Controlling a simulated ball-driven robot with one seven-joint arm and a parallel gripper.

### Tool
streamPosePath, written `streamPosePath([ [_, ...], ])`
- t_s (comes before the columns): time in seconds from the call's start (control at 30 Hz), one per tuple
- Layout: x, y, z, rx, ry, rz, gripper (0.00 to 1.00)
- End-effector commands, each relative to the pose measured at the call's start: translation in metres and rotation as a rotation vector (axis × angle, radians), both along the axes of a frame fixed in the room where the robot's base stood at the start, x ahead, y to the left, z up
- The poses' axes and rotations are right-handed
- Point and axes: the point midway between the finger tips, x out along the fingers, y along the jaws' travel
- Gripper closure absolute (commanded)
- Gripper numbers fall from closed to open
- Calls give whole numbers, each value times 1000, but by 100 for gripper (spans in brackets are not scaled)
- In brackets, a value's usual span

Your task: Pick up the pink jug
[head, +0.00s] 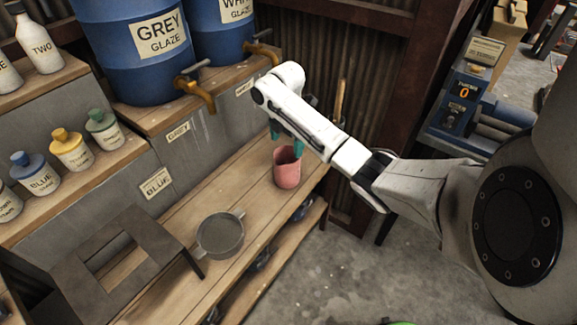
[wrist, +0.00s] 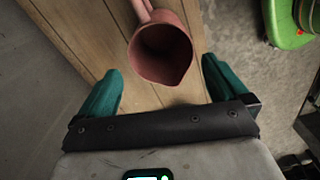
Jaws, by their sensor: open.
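The pink jug (head: 286,168) stands upright on the wooden bench (head: 205,205) in the head view, near its right end. In the wrist view the jug (wrist: 163,52) shows its open mouth, with the handle at the top and the pouring lip toward my gripper. My gripper (head: 290,133) is at the jug's upper rim in the head view, with its teal fingers partly hidden by my wrist. In the wrist view my gripper (wrist: 160,80) is open, with one finger on each side of the jug's near edge. Nothing is held.
A grey round pan (head: 220,235) and a dark metal stand (head: 120,258) are on the bench to the left. Blue glaze barrels (head: 135,50) with brass taps (head: 196,90) stand on a ledge behind. Several glaze bottles (head: 72,150) line a shelf at left.

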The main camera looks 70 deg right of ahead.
Motion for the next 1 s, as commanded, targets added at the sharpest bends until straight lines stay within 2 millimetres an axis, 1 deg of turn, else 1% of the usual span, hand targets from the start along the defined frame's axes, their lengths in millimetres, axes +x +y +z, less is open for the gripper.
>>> streamPosePath([
  [0.03,-1,0,-7,1,3,-1,0],
  [0.1,-1,0,-15,1,2,-1,0],
  [0.27,-1,0,-24,0,1,-2,0],
  [0.37,-2,-2,-33,1,2,-3,0],
  [0.53,-4,-4,-59,0,2,-2,0],
  [0.63,-4,-4,-69,-1,0,-3,0],
  [0.73,-3,-4,-73,-1,0,-2,0],
  [0.93,-3,-4,-74,-1,-2,-2,0],
  [1.0,-3,-4,-73,-1,-2,-2,7],
])
